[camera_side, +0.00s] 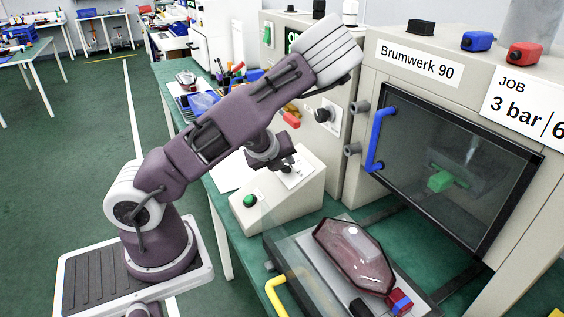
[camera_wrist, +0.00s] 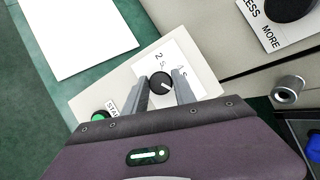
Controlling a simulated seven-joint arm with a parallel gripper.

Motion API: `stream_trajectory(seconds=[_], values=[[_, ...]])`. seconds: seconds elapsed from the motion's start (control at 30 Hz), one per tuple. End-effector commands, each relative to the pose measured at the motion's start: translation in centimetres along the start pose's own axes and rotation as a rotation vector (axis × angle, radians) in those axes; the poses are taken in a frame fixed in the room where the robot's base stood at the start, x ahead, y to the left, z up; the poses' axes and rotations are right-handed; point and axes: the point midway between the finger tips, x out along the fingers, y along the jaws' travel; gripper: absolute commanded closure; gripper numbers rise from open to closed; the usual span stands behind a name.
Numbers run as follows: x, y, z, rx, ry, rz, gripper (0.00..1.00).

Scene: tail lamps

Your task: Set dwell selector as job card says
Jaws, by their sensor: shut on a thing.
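The dwell selector is a small black knob (camera_wrist: 161,84) on a white label plate (camera_wrist: 185,62) marked "2 s" and "4 s"; other marks are hidden by a finger. A pale pointer line on the knob seems to slant to the lower right in the wrist view. My gripper (camera_wrist: 162,76) has one finger on each side of the knob and is shut on it. In the side view my gripper (camera_side: 284,165) hangs over the sloped control box (camera_side: 290,205) and hides the knob. The job card (camera_side: 525,105) reads "JOB 3 bar | 6", cut off by the picture edge.
A green start button (camera_side: 250,200) sits on the same box. A pressure knob (camera_wrist: 291,6) marked "LESS MORE" is on the panel behind. The Brumwerk 90 machine door (camera_side: 455,165) has a blue handle (camera_side: 379,140). A dark red lamp (camera_side: 355,258) lies on the front tray.

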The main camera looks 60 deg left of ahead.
Motion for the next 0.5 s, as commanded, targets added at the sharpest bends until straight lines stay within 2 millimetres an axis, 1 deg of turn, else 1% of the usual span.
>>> stream_trajectory(seconds=[0.13, 0.17, 0.2, 0.27, 0.5], values=[[0.05, -0.05, -0.06, 0.003, 0.002, -0.001, 1.00], [0.05, -0.05, -0.07, 0.003, 0.002, -0.001, 0.64], [0.04, -0.05, -0.07, 0.003, 0.002, -0.001, 0.56], [0.04, -0.04, -0.06, 0.002, 0.002, 0.000, 0.46], [0.02, -0.02, -0.03, 0.001, 0.001, 0.000, 0.46]])
